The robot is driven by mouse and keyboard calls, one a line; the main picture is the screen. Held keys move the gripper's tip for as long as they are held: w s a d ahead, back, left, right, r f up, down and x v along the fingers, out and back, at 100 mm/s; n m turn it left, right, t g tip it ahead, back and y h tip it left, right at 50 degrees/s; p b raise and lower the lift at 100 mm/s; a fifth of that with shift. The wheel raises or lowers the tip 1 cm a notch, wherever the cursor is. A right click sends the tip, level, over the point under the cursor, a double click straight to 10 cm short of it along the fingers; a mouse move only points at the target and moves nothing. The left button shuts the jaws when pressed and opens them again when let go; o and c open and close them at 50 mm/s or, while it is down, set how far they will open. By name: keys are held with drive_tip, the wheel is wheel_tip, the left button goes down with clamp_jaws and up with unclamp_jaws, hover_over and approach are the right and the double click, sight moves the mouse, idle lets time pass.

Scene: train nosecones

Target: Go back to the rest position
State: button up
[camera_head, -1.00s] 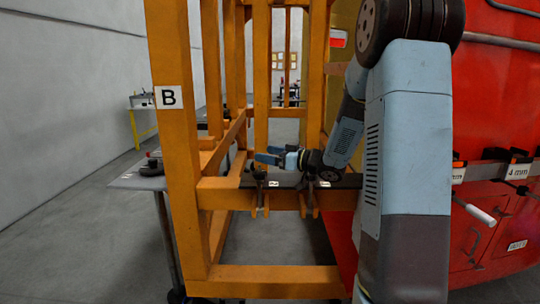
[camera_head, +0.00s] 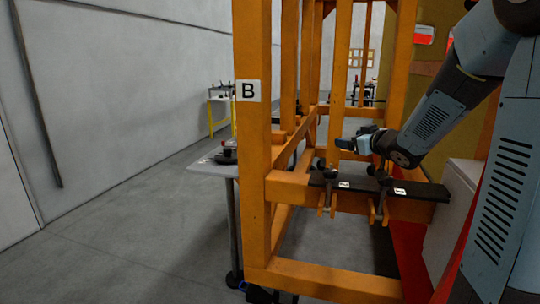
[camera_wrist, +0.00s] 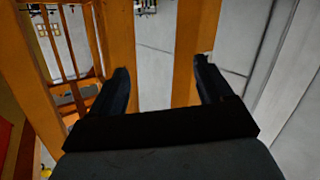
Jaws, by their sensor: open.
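My gripper (camera_head: 352,144) is at the end of my arm, inside the orange frame marked B, a little above the dark shelf strip. In the wrist view my gripper (camera_wrist: 162,82) shows two dark fingers spread wide with nothing between them. Past the fingers are orange posts and a pale wall. My arm comes in from the right side of the head view, its upper part cut off by the picture edge.
The orange frame (camera_head: 254,190) stands close in front. Its dark strip (camera_head: 415,190) carries clamps and small white labels. A grey table (camera_head: 213,167) stands behind the frame on the left. The grey floor (camera_head: 130,255) at left is clear.

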drive_tip(key=s+d+r+m+g+h, duration=0.1)
drive_tip(key=s+m+h, duration=0.1)
drive_tip(key=s+h, duration=0.3)
drive_tip(key=s+d+r+m+g+h, duration=0.2)
drive_tip(key=s+m+h, duration=0.1)
drive_tip(key=s, duration=0.5)
drive_tip(key=s+a+f+g+y, duration=0.1)
drive_tip(key=s+a+f+g, duration=0.1)
drive_tip(key=s, duration=0.9)
drive_tip(key=s+a+f+m+g+y, duration=0.1)
drive_tip(key=s+a+f+g, duration=0.2)
drive_tip(key=s, duration=0.7)
drive_tip(key=shift+s+a+g+y, duration=0.3)
drive_tip(key=shift+s+a+g, duration=0.1)
drive_tip(key=shift+a+g, duration=0.25)
